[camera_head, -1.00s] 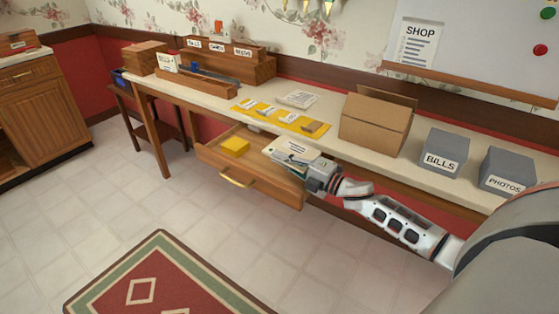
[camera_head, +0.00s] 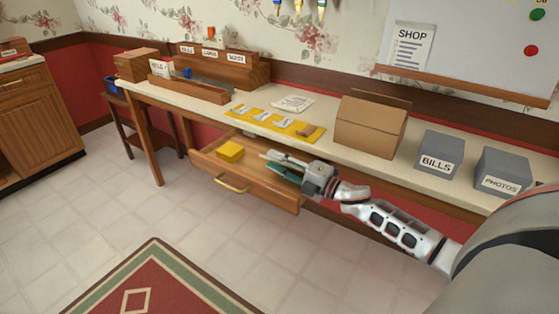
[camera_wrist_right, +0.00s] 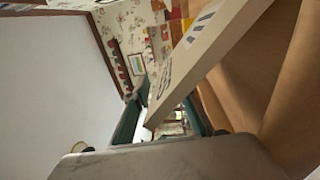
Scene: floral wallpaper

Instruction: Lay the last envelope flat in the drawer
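The open drawer (camera_head: 272,191) sticks out from under the long table. My right gripper (camera_head: 287,168) is over its right part, with teal fingers. A pale envelope (camera_head: 283,157) shows there as a thin, nearly edge-on strip. In the right wrist view the cream envelope (camera_wrist_right: 205,62) runs tilted across the picture, close to the camera. The teal fingers (camera_wrist_right: 165,112) show on either side of its near end, and they appear shut on it; the contact itself is partly hidden. My left gripper is out of view.
A yellow block (camera_head: 230,151) lies in the drawer's left part. On the table (camera_head: 350,152) stand a cardboard box (camera_head: 368,127), a grey BILLS box (camera_head: 434,155), a grey PHOTOS box (camera_head: 502,172), a yellow mat (camera_head: 254,115) and a wooden sorter (camera_head: 225,67). The floor in front is clear.

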